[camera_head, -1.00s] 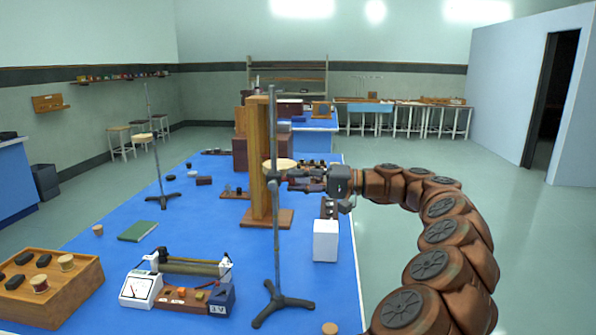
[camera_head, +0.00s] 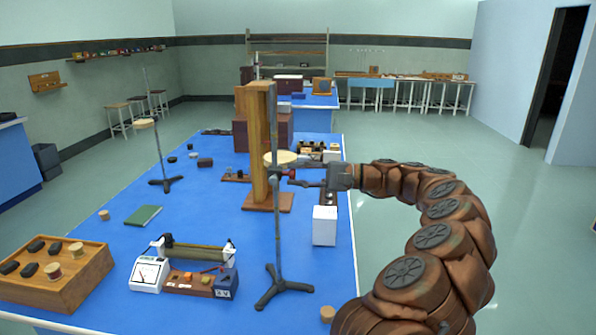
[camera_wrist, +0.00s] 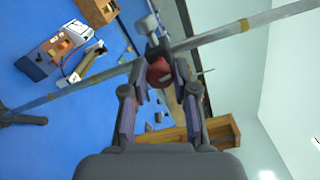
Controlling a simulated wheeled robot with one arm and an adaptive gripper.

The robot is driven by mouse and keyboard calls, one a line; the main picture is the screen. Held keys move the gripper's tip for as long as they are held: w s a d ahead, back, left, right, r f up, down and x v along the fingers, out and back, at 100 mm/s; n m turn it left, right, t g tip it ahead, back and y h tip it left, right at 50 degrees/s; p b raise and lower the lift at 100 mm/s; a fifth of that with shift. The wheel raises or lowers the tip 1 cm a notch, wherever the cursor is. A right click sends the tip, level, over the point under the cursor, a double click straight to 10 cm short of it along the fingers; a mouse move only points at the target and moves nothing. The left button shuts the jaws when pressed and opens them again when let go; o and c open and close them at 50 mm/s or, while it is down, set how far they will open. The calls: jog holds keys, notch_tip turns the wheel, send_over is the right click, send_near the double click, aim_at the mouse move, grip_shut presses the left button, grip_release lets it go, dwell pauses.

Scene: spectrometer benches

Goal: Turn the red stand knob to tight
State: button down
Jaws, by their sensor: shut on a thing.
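The red stand knob (camera_wrist: 159,71) sits at the clamp on the stand's metal rod (camera_wrist: 215,34) in the wrist view. My gripper (camera_wrist: 157,90) has one finger on either side of the knob and is shut on it. In the head view the stand's rod (camera_head: 278,220) rises upright from a dark footed base (camera_head: 283,287). A round pale disc (camera_head: 281,158) is at the clamp's height. In that view my gripper (camera_head: 295,177) reaches the clamp from the right, and the knob is small and partly hidden by the fingers.
A wooden post (camera_head: 257,140) stands just behind the rod. A white box (camera_head: 324,226) is below my gripper. A meter apparatus (camera_head: 190,270) and a wooden tray (camera_head: 60,280) are at the front left. A second stand (camera_head: 157,150) is further left.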

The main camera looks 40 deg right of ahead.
dwell(0.4)
jog(key=c, duration=0.9)
grip_release()
jog(key=v, duration=1.2)
